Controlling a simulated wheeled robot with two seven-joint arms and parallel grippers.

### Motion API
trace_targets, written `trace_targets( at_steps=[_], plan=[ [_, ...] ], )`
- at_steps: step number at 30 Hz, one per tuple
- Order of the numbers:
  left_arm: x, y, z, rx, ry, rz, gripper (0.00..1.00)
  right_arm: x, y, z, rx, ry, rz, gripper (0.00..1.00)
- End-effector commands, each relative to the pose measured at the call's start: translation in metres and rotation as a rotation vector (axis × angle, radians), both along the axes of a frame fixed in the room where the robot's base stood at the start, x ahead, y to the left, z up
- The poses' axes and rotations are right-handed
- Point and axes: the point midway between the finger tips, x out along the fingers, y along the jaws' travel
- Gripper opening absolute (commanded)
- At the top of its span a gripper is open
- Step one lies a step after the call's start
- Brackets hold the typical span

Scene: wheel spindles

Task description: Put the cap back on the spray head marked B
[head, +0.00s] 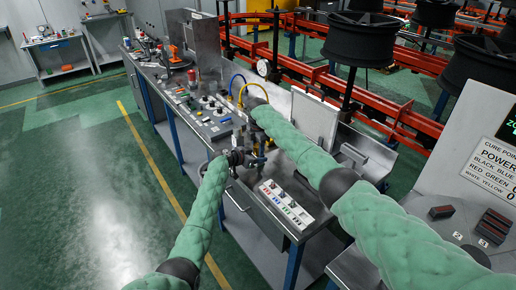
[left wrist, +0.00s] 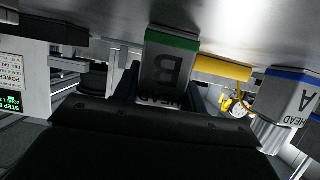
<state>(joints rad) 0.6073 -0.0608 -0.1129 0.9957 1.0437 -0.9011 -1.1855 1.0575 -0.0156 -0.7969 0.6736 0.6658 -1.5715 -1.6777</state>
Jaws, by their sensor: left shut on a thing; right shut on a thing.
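A grey block marked B and HEAD, with a green band (left wrist: 168,70), appears upside down in the left wrist view. It sits between the fingers of my left gripper (left wrist: 165,98), which is shut on it. In the head view my left gripper (head: 247,158) is over the near end of the bench. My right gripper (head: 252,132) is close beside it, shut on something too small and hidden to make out. I cannot pick out the cap with certainty. A yellow cylinder (left wrist: 222,68) lies behind the block in the left wrist view.
A similar block marked A with a blue band (left wrist: 290,95) is to the right. In the head view, a panel with coloured labels (head: 286,203) lies on the bench's near end, a control panel (head: 208,112) farther back.

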Motion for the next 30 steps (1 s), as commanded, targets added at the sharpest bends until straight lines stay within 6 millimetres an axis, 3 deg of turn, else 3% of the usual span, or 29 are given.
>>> trace_targets(
  at_steps=[15,21,29,30],
  plan=[
    [-0.0007,-0.0011,-0.0002,0.0,0.0,-0.002,0.0,0.0004,0.0007,0.0003,0.001,-0.001,-0.694,0.11],
    [-0.0008,-0.0012,-0.0003,0.0,0.0,-0.002,0.0,0.0007,-0.0001,0.0006,0.0,-0.003,-0.801,0.11],
    [-0.001,-0.0015,-0.0005,0.0,0.0,-0.003,0.0,0.0008,-0.0002,0.0007,0.0,-0.003,-0.805,0.11],
    [-0.001,-0.0015,-0.0005,0.0,0.0,-0.003,0.0,0.0009,-0.0001,0.0008,0.0,-0.003,-0.804,0.42]
  ],
)
